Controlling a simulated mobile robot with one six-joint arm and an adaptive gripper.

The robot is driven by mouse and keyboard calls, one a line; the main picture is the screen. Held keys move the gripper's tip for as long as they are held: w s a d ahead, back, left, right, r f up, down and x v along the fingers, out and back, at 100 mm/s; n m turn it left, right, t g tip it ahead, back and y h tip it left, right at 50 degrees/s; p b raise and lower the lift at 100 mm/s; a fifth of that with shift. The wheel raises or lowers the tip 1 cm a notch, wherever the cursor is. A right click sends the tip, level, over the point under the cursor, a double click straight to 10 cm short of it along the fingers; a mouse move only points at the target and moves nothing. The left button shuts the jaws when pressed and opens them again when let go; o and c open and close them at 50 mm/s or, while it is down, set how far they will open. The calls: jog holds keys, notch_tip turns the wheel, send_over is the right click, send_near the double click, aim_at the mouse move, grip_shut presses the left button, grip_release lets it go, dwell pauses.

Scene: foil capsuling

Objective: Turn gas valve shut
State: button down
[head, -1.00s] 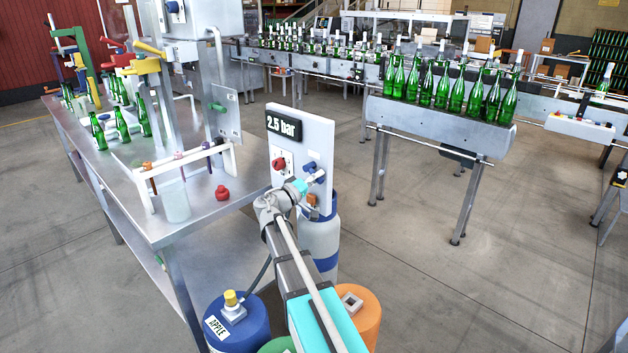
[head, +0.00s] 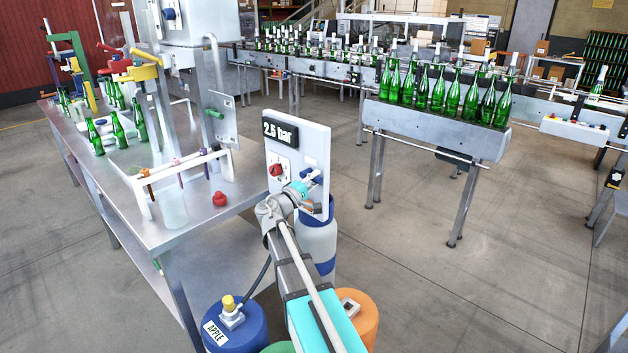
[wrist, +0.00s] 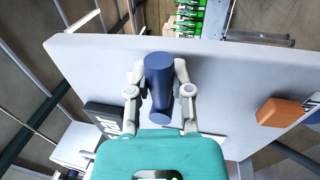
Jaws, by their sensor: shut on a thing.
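The white valve panel (head: 315,140) stands beside the steel table and shows "2.5 bar" on its black display (head: 281,131). A blue valve handle (wrist: 159,78) sticks out of the panel face and looks like a short thick cylinder in the wrist view. My gripper (head: 304,186) is at the panel's lower part in the head view. In the wrist view its two fingers lie on either side of the blue handle and are shut on it. In the head view my gripper partly hides the handle. A red knob (head: 276,170) sits left of it on the panel.
An orange block (wrist: 284,112) sits on the panel near the handle. Below stand a white and blue cylinder (head: 318,240), a blue "APPLE" drum (head: 236,335) and an orange drum (head: 362,315). The table (head: 205,230) carries a loose red knob (head: 219,199).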

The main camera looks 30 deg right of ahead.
jog(key=c, duration=0.5)
grip_release()
